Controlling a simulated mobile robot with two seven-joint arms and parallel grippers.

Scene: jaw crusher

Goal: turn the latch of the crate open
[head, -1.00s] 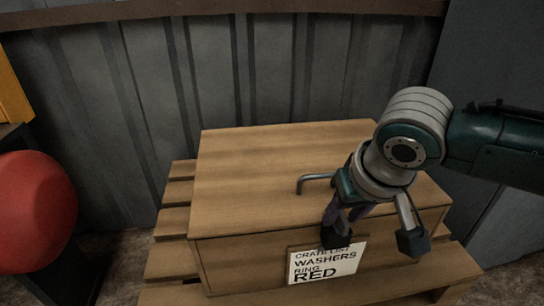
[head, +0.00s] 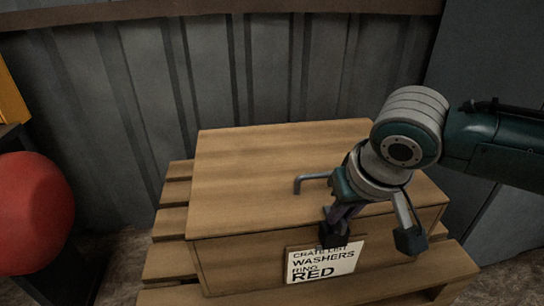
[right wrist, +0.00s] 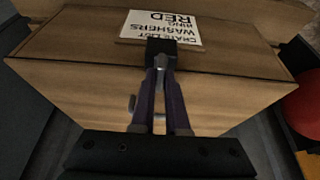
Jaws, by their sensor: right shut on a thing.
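The wooden crate (head: 270,160) sits on slats, with a white label reading "WASHERS RING RED" (head: 322,262) on its front. My right gripper (head: 334,236) reaches down at the front top edge, its dark fingertips just above the label. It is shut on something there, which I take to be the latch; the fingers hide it. In the right wrist view the closed fingertips (right wrist: 160,50) overlap the edge of the upside-down label (right wrist: 165,28). A bent grey metal bar (head: 313,180) shows on the lid beside the gripper. My left gripper is out of view.
A red rounded object (head: 35,212) stands at the left, with a yellow item (head: 12,92) above it. A ribbed grey metal wall (head: 110,90) is close behind the crate. Wooden slats (head: 172,222) stick out at the crate's left and front.

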